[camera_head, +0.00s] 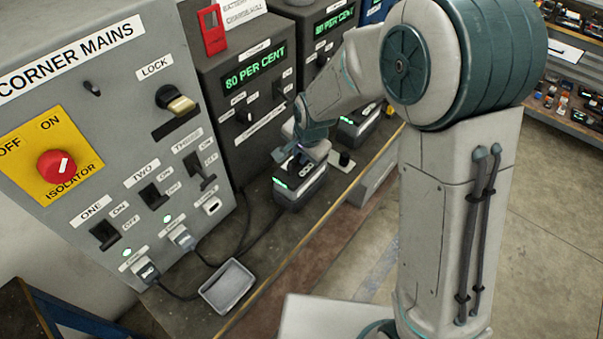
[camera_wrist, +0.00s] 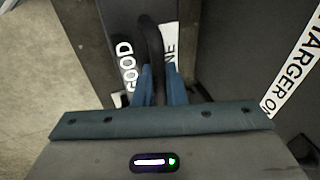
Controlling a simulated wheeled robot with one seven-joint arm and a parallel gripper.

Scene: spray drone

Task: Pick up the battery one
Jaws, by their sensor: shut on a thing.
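Battery one (camera_head: 298,188) is a dark block with a pale top and a green light, at the bench's front edge beside the charger. In the wrist view its dark handle (camera_wrist: 153,42) stands between white labels, one reading "GOOD" and one partly hidden, ending in "NE". My gripper (camera_head: 302,152) is above the battery, and its blue fingers (camera_wrist: 161,84) are shut on the handle. The battery's underside is hidden in the wrist view; I cannot tell whether it is clear of the bench. A second battery (camera_head: 358,130) sits farther back, partly behind my arm.
Chargers (camera_head: 245,75) reading "80 PER CENT" stand behind the batteries. A grey mains panel (camera_head: 70,120) with a red isolator knob (camera_head: 56,167) is at left. A metal tray (camera_head: 229,287) and dark cables (camera_head: 245,245) lie on the bench (camera_head: 270,245). Shelves are at far right; the floor is open.

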